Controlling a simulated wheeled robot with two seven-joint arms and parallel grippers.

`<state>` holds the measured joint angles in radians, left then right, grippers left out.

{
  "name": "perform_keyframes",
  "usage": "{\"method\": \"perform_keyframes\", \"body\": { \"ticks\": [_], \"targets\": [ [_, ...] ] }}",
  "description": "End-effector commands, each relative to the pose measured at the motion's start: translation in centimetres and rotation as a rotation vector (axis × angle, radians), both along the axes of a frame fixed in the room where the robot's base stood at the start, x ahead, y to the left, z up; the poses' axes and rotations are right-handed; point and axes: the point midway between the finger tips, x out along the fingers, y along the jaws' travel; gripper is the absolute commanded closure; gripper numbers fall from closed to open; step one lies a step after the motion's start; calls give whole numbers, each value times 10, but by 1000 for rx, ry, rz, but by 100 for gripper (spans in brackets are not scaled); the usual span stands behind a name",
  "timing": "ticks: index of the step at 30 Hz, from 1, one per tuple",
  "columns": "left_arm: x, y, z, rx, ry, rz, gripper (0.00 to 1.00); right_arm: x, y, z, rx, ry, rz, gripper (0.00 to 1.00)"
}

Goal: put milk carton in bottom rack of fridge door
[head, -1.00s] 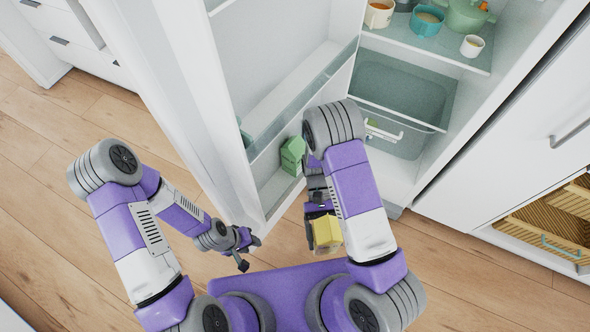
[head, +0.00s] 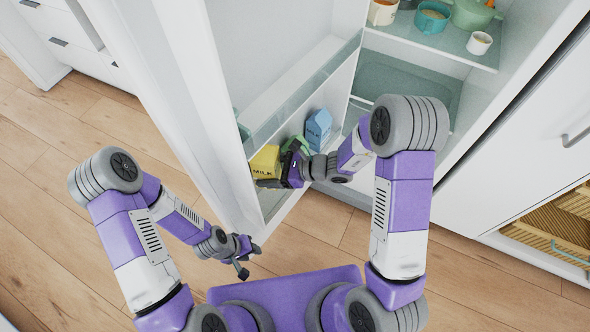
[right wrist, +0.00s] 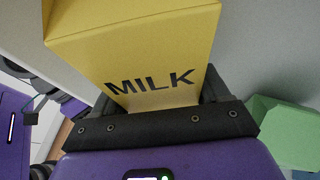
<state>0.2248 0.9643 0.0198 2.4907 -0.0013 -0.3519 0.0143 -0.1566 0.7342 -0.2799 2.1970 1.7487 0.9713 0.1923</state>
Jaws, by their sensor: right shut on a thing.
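The yellow milk carton (head: 264,160), lettered MILK, is at the near left end of the fridge door's bottom rack (head: 272,203). My right gripper (head: 277,172) is shut on it; the carton also fills the right wrist view (right wrist: 145,60) between the two fingers. I cannot tell whether its base touches the rack floor. A green carton (head: 297,144), partly hidden by my right gripper, and a blue carton (head: 318,126) stand further along that rack. My left gripper (head: 244,258) is open and empty, low outside the door.
The fridge door (head: 180,90) stands open, with another rack (head: 300,97) above the bottom one. A fridge shelf (head: 400,40) holds a teal bowl (head: 433,18), a green pot (head: 467,14) and a white cup (head: 479,43). Wooden floor lies clear at left.

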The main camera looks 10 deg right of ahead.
Motion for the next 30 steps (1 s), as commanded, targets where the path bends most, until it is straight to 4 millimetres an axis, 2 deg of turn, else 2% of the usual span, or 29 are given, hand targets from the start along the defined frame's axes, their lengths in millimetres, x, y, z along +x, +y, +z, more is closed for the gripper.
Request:
{"method": "perform_keyframes", "body": {
  "ticks": [6,20,30],
  "targets": [
    [0,0,-5,0,0,0,61,15,-9,-3,3,-1,-207,84],
    [0,0,-10,0,0,0,61,22,-18,-22,2,-4,-452,84],
    [0,0,-31,0,0,0,61,22,-19,-77,3,-4,-463,84]
  ]
}}
